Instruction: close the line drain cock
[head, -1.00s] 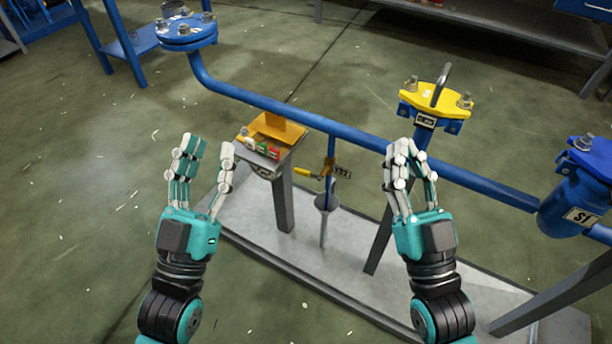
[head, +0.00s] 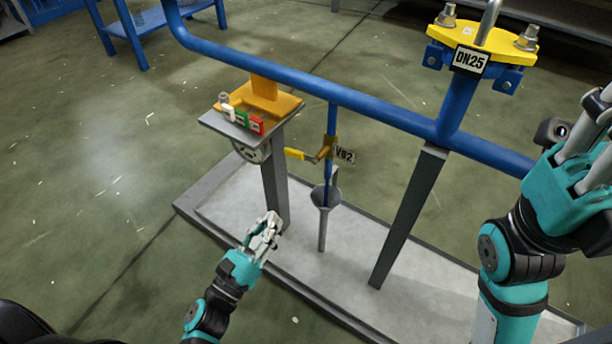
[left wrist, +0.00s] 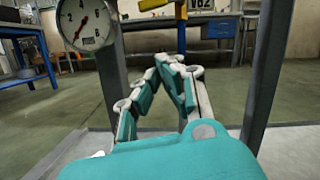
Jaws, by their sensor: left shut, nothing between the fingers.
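The line drain cock (head: 326,150) sits on a thin blue drop pipe below the main blue line, with a tag reading V82 (head: 345,155). Its yellow lever (head: 295,154) points left, roughly level and across the drop pipe. My left gripper (head: 268,226) is shut and empty, below and left of the cock, apart from it. In the left wrist view its fingers (left wrist: 172,68) are drawn together, with the tag (left wrist: 200,5) and part of the yellow lever (left wrist: 150,5) at the top edge. My right gripper (head: 592,125) is cut off by the right edge.
A grey funnel (head: 325,198) stands under the cock. Grey posts (head: 408,215) rise from the base plate (head: 345,268) on both sides. A pressure gauge (left wrist: 88,24) and a shelf with coloured tags (head: 242,118) are left of the lever. A yellow DN25 flange (head: 482,38) is at upper right.

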